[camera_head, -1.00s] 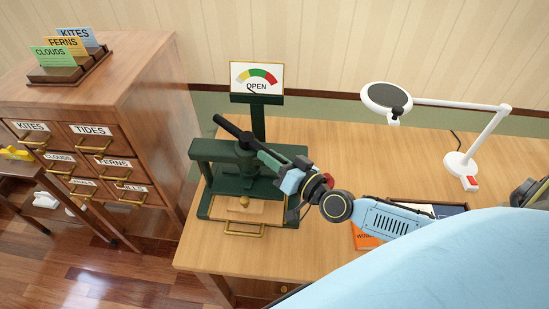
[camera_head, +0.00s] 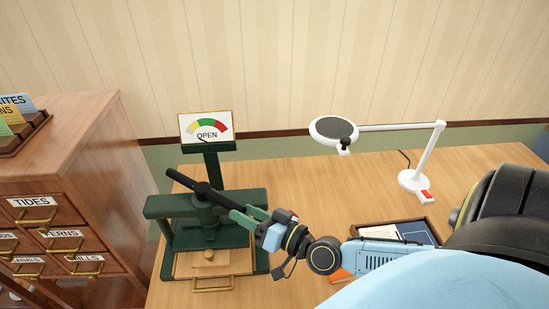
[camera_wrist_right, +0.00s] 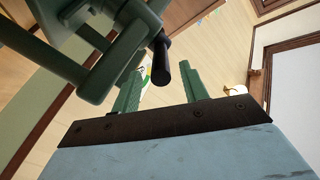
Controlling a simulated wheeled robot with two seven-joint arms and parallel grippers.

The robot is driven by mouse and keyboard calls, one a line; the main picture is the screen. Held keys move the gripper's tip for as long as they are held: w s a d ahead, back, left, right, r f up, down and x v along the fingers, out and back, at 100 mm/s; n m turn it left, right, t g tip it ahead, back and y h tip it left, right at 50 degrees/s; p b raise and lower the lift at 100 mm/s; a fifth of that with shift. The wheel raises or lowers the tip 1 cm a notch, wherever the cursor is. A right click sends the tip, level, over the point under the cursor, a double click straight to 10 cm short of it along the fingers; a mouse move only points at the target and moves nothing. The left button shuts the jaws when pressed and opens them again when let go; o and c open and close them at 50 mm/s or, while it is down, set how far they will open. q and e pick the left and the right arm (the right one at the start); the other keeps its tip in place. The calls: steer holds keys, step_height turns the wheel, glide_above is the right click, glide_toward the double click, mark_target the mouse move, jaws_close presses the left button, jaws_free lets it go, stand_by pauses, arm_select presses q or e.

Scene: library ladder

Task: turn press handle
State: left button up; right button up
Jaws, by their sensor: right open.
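The dark green press (camera_head: 205,232) stands on the wooden desk, left of centre in the head view. Its black bar handle (camera_head: 187,183) slants across the top of the post, with its far-left end free. My right gripper (camera_head: 247,216) has green fingers and is open at the handle's right side. In the wrist view a black handle grip (camera_wrist_right: 161,62) shows between the lines of the two fingers (camera_wrist_right: 160,88), near their tips; I cannot tell whether they touch it. My left gripper is out of view.
A tray (camera_head: 213,262) with a brass pull sits in the press base. A white magnifier lamp (camera_head: 415,180) stands on the desk (camera_head: 300,190) at right, with a dark box (camera_head: 400,232) of papers before it. A wooden drawer cabinet (camera_head: 75,190) stands at left.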

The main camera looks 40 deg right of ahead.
steer(key=v, duration=0.8)
steer(key=shift+s+b, duration=0.2)
steer(key=shift+b, duration=0.1)
steer(key=shift+d, duration=0.1)
steer(key=shift+c, duration=0.3)
